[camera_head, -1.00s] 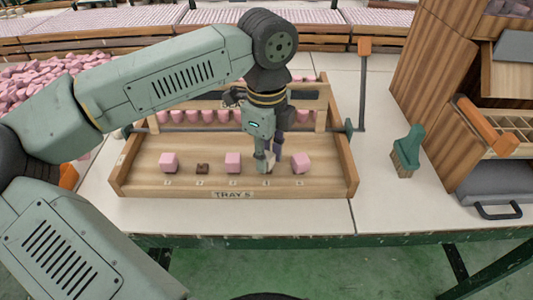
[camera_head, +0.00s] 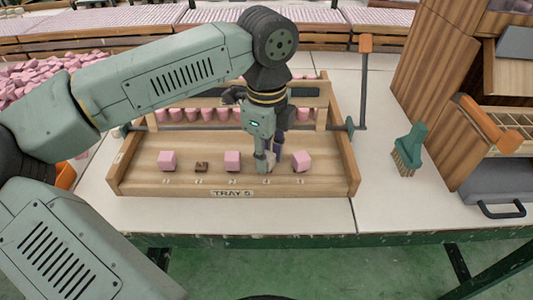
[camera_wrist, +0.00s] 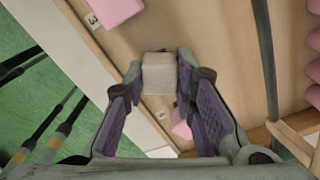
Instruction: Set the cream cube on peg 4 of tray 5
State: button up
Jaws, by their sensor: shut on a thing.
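The cream cube (camera_wrist: 159,74) sits between the fingertips of my gripper (camera_wrist: 160,88) in the wrist view, with a finger on each side. My gripper (camera_head: 267,158) points down over the front row of tray 5 (camera_head: 310,183) in the head view, above the number 4 mark. It is shut on the cube, which is mostly hidden by the fingers there. Peg 4 itself is hidden beneath, and I cannot tell whether the cube touches it.
Pink cubes stand at marks 1 (camera_head: 167,160), 3 (camera_head: 232,160) and 5 (camera_head: 301,160), close on both sides of my gripper. Pink pieces line the rack behind. A green-handled brush (camera_head: 408,150) stands right of the tray.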

jog(key=o, duration=1)
jog(key=shift+o, duration=0.7)
jog(key=o, duration=0.4)
jog(key=shift+c, duration=0.2)
jog(key=shift+r, duration=0.1)
jog(key=shift+r+p, duration=1.7)
jog(key=shift+r, duration=1.2)
jog(key=shift+r, duration=0.1)
